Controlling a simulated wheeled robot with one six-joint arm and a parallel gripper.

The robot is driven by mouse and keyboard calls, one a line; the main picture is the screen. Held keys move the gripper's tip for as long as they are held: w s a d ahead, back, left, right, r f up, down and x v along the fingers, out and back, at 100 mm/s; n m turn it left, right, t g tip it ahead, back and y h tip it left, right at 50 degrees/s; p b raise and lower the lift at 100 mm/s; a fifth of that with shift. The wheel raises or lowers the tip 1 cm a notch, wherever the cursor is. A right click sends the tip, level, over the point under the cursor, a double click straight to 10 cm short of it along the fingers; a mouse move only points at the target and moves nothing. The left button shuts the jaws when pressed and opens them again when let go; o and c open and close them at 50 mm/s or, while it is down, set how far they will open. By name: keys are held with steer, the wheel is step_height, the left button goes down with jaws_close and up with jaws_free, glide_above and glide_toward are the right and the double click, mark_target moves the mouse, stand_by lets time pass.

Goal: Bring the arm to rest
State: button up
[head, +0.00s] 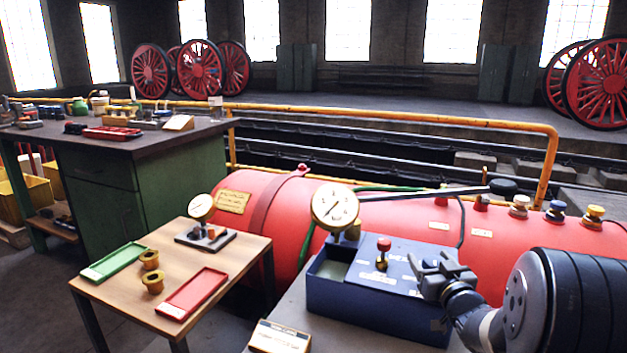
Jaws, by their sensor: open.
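My gripper (436,268) is at the right of the head view, at the end of my arm, which comes in from the lower right. Its jaws are open and I see nothing between them. It shows in front of the right end of a blue box (375,300); I cannot tell whether they touch. A red-knobbed brass fitting (382,252) stands on the box top, to the left of the jaws and apart from them in the picture.
A round gauge (335,206) stands behind the box. A red boiler (400,225) runs behind, with several coloured caps at right. A yellow rail (400,118) stands beyond.

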steer(key=shift+w+f, duration=0.1)
steer(key=shift+w, duration=0.2)
steer(key=shift+m+h+b, duration=0.3)
steer(key=shift+h+b, duration=0.05)
steer(key=shift+h, duration=0.15)
steer(key=shift+d, duration=0.1)
steer(key=shift+s+r+y+p, duration=0.1)
steer(key=shift+r+y+p, duration=0.1)
steer(key=shift+y+p, duration=0.15)
steer(key=s+p, duration=0.2)
steer(key=s, duration=0.8)
steer(key=w+b, duration=0.2)
steer(key=w, duration=0.8)
steer(key=shift+w+f, duration=0.1)
steer(key=shift+f, duration=0.1)
steer(key=shift+m+h+b, duration=0.3)
steer(key=shift+h+b, duration=0.55)
steer(key=shift+b, duration=0.05)
